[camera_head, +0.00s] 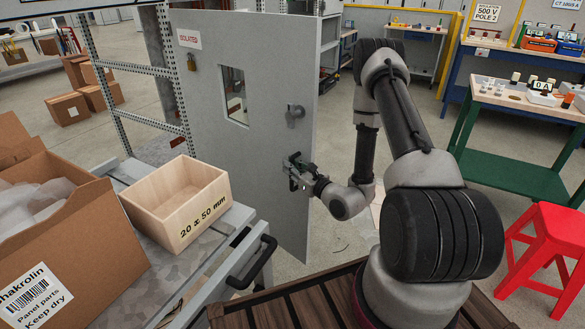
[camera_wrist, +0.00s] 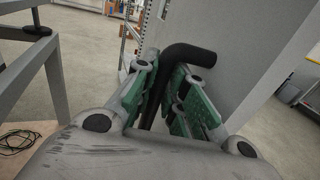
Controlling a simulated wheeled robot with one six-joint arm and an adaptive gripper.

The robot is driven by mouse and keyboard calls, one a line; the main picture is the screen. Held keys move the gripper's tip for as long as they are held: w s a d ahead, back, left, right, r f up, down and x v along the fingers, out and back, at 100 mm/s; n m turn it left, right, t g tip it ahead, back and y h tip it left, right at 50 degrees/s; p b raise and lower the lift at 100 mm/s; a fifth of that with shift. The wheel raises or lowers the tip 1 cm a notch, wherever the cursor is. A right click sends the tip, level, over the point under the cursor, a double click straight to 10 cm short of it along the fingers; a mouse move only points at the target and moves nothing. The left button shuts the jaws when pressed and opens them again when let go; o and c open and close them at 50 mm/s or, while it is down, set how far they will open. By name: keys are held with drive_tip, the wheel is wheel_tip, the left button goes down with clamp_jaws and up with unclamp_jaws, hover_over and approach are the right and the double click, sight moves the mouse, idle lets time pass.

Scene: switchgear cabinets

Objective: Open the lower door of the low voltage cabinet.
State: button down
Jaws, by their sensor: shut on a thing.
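A tall grey door panel (camera_head: 235,160) with a small window stands in the middle of the head view. My gripper (camera_head: 297,174) is at the right side of this panel, below the latch. In the wrist view my gripper's green-padded fingers (camera_wrist: 172,98) are shut on a black L-shaped handle (camera_wrist: 188,55), with its bent top above the pads. The grey panel also shows right of it in the wrist view (camera_wrist: 232,42). Its lower part is partly hidden by a workbench.
A metal workbench (camera_head: 207,240) with a wooden box (camera_head: 178,205) and an open carton (camera_head: 75,245) stands at the left front. A red stool (camera_head: 553,245) and a green table (camera_head: 515,175) are at right. Open floor shows right of the panel.

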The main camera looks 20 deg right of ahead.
drive_tip(key=c, duration=1.7)
unclamp_jaws()
drive_tip(key=shift+s+d, duration=0.1)
drive_tip(key=v, duration=1.2)
